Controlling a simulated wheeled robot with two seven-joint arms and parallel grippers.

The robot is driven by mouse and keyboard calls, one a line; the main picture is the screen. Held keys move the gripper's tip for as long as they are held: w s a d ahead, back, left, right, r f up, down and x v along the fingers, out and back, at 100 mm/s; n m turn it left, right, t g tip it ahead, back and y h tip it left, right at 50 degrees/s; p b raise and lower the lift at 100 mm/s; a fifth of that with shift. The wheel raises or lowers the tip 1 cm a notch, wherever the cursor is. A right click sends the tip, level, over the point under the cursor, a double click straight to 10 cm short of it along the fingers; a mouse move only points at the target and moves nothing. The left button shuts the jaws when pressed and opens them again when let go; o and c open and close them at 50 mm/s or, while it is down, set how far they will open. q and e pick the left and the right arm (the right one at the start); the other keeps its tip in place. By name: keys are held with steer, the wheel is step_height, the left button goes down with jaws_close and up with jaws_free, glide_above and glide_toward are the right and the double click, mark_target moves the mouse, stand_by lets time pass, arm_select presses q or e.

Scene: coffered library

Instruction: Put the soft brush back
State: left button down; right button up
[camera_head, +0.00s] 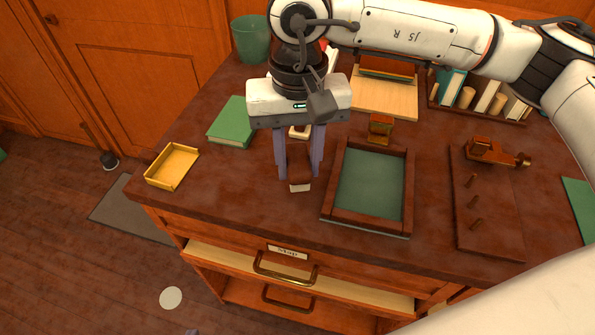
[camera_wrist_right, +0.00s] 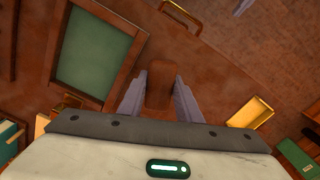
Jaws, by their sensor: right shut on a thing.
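My right gripper (camera_head: 299,175) points down over the desk, its arm coming in from the right. It is shut on a brown wooden block with a pale lower end, which looks like the soft brush (camera_head: 300,186). In the right wrist view the brown block (camera_wrist_right: 159,85) sits between the two fingers. I cannot tell whether its pale end touches the desk. It is just left of a dark wooden tray (camera_head: 410,185) with a green bottom. A small grey-violet tip at the bottom edge appears to be my left gripper (camera_head: 192,332); most of it is out of frame.
A yellow tray (camera_head: 171,166) and green book (camera_head: 232,122) lie left. A small wooden stand (camera_head: 380,128) is behind the green-bottomed tray. A pegged board (camera_head: 490,220) with a wooden tool (camera_head: 490,151) lies right. Books stand at the back. A drawer (camera_head: 230,258) is partly open below.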

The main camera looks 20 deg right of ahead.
mark_target(298, 158)
step_height(298, 158, down, 3)
steer(key=shift+f, duration=0.4)
steer(key=shift+f, duration=0.1)
steer(key=shift+f, duration=0.15)
steer(key=o, duration=1)
step_height(298, 158, up, 13)
steer(key=shift+w+f+b, duration=0.1)
steer(key=shift+f+b, duration=0.1)
steer(key=shift+b, duration=0.1)
